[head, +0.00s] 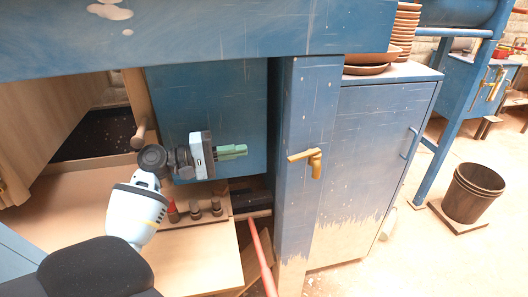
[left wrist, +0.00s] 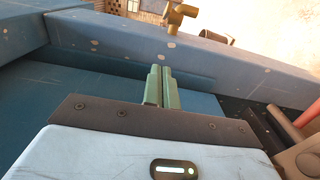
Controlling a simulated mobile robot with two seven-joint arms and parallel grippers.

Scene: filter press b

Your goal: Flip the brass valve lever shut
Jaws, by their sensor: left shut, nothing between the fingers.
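The brass valve lever (head: 306,158) is on the front of the blue post in the head view. One arm of it points left and a shorter part hangs down at its right end. It also shows at the top of the left wrist view (left wrist: 177,14), beyond the blue beam. My left gripper (head: 244,151) has green fingers pressed together, with nothing between them. It points right, to the left of the lever and apart from it. The closed fingers also show in the left wrist view (left wrist: 163,72). My right gripper is not in view.
A blue cabinet (head: 365,150) with stacked brown dishes (head: 404,30) stands right of the post (head: 300,215). A blue beam (head: 200,40) crosses above my arm. A red rod (head: 262,262) slants below. A dark bucket (head: 472,193) stands at right; floor before it is clear.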

